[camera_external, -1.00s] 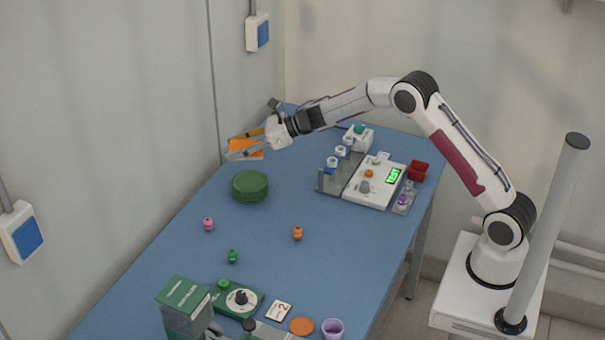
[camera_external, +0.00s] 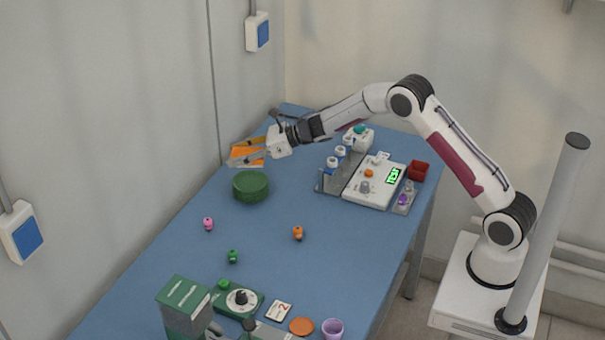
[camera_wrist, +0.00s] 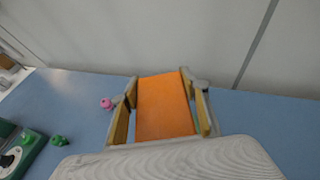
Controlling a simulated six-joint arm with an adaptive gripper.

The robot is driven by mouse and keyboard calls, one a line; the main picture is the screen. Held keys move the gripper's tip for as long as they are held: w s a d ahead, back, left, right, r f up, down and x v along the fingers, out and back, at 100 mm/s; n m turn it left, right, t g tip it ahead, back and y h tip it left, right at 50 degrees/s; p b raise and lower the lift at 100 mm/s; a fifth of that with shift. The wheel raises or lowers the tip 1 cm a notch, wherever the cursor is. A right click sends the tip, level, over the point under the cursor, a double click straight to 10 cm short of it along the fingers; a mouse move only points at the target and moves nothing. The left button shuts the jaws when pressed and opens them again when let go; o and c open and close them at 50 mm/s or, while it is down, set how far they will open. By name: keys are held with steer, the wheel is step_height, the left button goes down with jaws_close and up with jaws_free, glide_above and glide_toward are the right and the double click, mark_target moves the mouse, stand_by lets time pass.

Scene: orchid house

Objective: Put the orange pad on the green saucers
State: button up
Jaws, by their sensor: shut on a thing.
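The orange pad (camera_wrist: 165,107) is a flat rectangular block. It sits between both fingers of my gripper (camera_wrist: 165,112), which is shut on it. In the external view the pad (camera_external: 240,152) is held up off the table, partly hidden by the fingers of my gripper (camera_external: 252,151). The green saucers (camera_external: 251,185) form a low round stack on the blue table, just below the gripper in that picture. Their top looks bare. The wrist view does not show the saucers.
Small pink (camera_external: 208,224), green (camera_external: 232,256) and orange (camera_external: 298,233) knobbed pieces stand on the blue table (camera_external: 180,245). A white device with a green display (camera_external: 375,185) and a vial rack stand right of the saucers. The wall (camera_external: 150,100) is close on the left.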

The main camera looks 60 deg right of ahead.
mark_target(240, 181)
steer(key=shift+f, duration=1.65)
steer(key=shift+f, duration=1.9)
steer(key=o, duration=1.1)
steer(key=shift+f, duration=0.15)
steer(key=shift+r, duration=0.2)
steer(key=shift+s+d+r, duration=0.1)
steer(key=shift+s+d, duration=0.05)
steer(key=shift+s, duration=0.05)
steer(key=shift+v, duration=5.75)
